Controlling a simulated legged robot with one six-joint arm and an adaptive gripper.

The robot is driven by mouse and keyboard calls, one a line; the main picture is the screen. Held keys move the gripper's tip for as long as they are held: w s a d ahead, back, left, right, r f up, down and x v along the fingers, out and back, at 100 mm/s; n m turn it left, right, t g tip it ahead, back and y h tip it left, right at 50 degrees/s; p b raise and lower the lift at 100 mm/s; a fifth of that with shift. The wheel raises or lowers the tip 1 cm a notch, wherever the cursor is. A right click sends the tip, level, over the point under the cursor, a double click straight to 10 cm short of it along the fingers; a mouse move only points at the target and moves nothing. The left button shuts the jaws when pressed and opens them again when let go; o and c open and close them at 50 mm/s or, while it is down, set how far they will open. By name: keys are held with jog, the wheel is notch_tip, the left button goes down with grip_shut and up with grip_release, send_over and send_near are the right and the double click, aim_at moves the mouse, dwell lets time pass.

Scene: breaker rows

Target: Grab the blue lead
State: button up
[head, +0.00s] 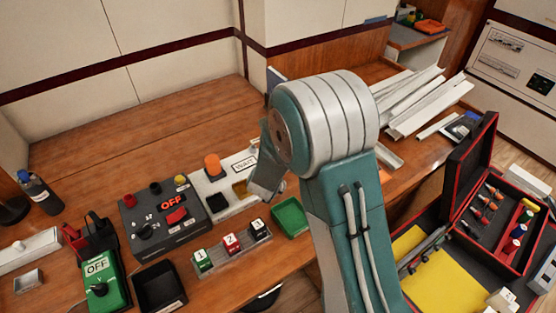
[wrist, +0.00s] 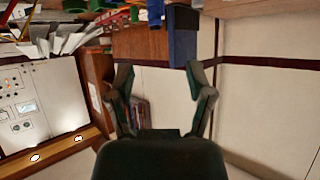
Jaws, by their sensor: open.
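My gripper (wrist: 159,70) is open and empty in the wrist view, its two dark fingers spread apart with a pale wall behind them. In the head view my arm stands in the middle and hides the gripper. An open case (head: 468,185) with red edges is at the right. Its compartment holds several small coloured pieces, among them a blue one (head: 518,230). It may be the blue lead, but it is too small to be sure. My gripper is apart from it.
A wooden bench (head: 130,120) carries a grey control box (head: 165,220), a green OFF box (head: 103,283), numbered breakers (head: 232,243), a black tray (head: 159,288) and a green tray (head: 290,218). White channels (head: 425,100) lie at the back right. The rear left bench is clear.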

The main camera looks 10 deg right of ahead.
jog(key=x, duration=1.1)
jog(key=shift+s+d+f, duration=0.1)
jog(key=shift+d+f, duration=0.1)
jog(key=shift+f, duration=0.2)
grip_shut()
